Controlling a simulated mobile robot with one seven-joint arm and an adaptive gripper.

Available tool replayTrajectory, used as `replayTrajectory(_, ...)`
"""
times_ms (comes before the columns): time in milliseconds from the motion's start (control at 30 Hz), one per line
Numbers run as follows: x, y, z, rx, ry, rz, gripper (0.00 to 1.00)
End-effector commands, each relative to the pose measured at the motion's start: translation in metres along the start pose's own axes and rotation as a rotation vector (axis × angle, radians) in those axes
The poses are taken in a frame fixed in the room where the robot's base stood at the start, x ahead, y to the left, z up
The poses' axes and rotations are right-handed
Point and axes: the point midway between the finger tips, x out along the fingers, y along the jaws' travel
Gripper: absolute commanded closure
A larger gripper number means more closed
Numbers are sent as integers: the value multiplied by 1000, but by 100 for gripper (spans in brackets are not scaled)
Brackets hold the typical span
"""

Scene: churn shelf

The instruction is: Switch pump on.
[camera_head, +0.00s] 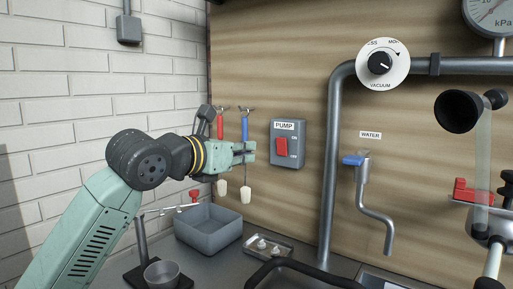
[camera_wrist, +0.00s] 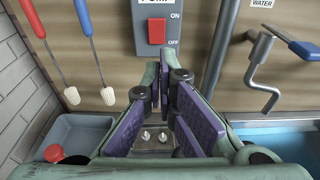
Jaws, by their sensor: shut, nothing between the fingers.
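The grey pump box (camera_head: 298,128) is on the wood-panelled wall, with a PUMP label and a red rocker switch (camera_head: 281,147). ON is marked at the top and OFF at the bottom; I cannot tell which way the rocker is set. In the wrist view the red rocker (camera_wrist: 157,30) is just beyond my fingertips, with the box's top cut off by the frame. My gripper (camera_head: 250,152) is shut and empty, left of the box in the head view. Its fingers (camera_wrist: 164,62) point at the wall below the rocker; I see no contact.
Two brushes, red (camera_head: 220,126) and blue (camera_head: 245,130), hang left of the box, close to my gripper. A vertical pipe (camera_head: 333,170) and a blue-handled water tap (camera_head: 353,160) are to the right. A grey bin (camera_head: 208,238) and a small tray (camera_head: 282,253) are below.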

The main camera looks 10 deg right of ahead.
Motion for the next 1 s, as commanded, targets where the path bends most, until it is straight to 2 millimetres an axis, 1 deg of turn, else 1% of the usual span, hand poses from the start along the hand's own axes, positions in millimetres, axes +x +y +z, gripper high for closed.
replayTrajectory(300, 66, -2, 4, -2, 2, -5, 100)
replayTrajectory(400, 87, -2, 4, -2, 1, -4, 100)
replayTrajectory(500, 102, -2, 9, -1, 2, -3, 100)
replayTrajectory(600, 114, -1, 12, -2, 0, -3, 100)
replayTrajectory(700, 121, -1, 13, -1, 0, -2, 100)
replayTrajectory(800, 124, -1, 12, -1, 1, -1, 100)
replayTrajectory(1000, 125, -1, 12, -1, 1, -1, 100)
